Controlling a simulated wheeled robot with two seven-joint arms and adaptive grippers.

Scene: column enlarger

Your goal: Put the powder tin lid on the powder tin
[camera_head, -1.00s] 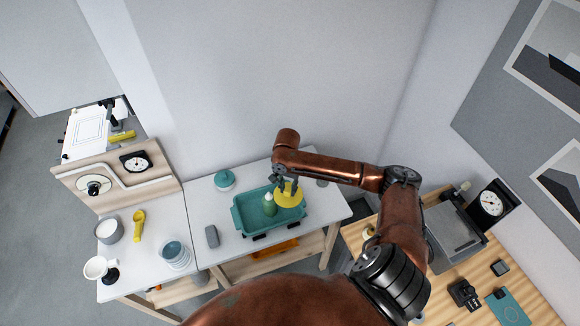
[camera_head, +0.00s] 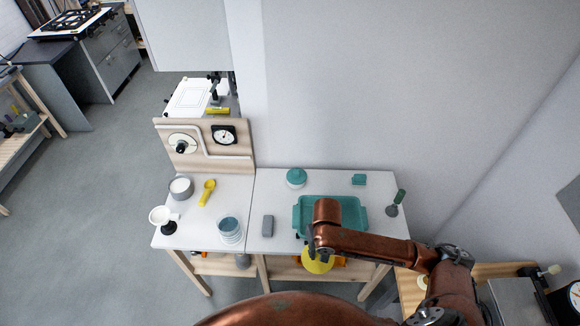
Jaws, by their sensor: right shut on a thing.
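The yellow round disc, which I take for the powder tin lid (camera_head: 318,263), is in my right gripper (camera_head: 314,247). The gripper is mostly hidden behind my copper arm, but its jaws are shut on the disc. The disc appears just past the front edge of the white table, in front of the teal tray. A grey round tin with white contents, likely the powder tin (camera_head: 181,190), stands open at the left of the table, well apart from the disc. My left gripper is not in view.
A yellow scoop (camera_head: 207,192), white funnel (camera_head: 160,216), stacked cups (camera_head: 230,231) and a grey block (camera_head: 268,226) stand on the table. A teal lidded pot (camera_head: 296,177) is near the back. The teal tray (camera_head: 349,203) is partly behind my arm. A wooden panel (camera_head: 235,160) rises behind the tin.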

